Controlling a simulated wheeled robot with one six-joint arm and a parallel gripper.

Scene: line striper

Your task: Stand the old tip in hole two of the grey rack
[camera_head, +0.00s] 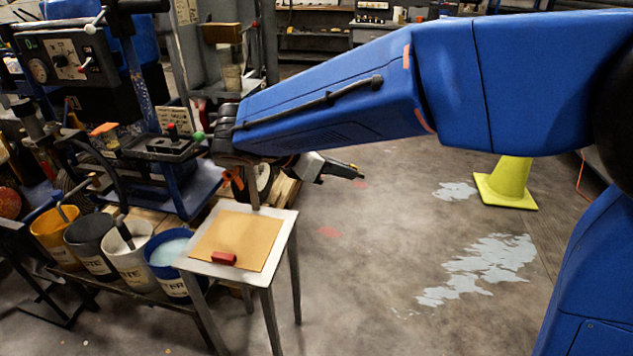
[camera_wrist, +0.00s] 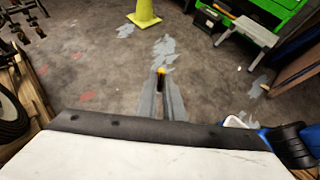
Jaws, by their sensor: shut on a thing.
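My gripper (camera_head: 343,169) reaches out at the middle of the head view, above the floor to the right of the small table. It is shut on a small dark piece with a yellow end, which appears to be the old tip (camera_head: 357,172). In the wrist view the gripper (camera_wrist: 161,84) shows as two grey fingers, with the yellow end of the tip (camera_wrist: 161,70) between their far ends. The tip is held clear of any surface.
A small table (camera_head: 285,222) bears a tan sheet with a red block (camera_head: 223,258). Several buckets, one blue (camera_head: 160,272), stand left of it. The striping machine (camera_head: 75,62) is behind. A yellow-green cone (camera_head: 508,180) stands on open floor at right.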

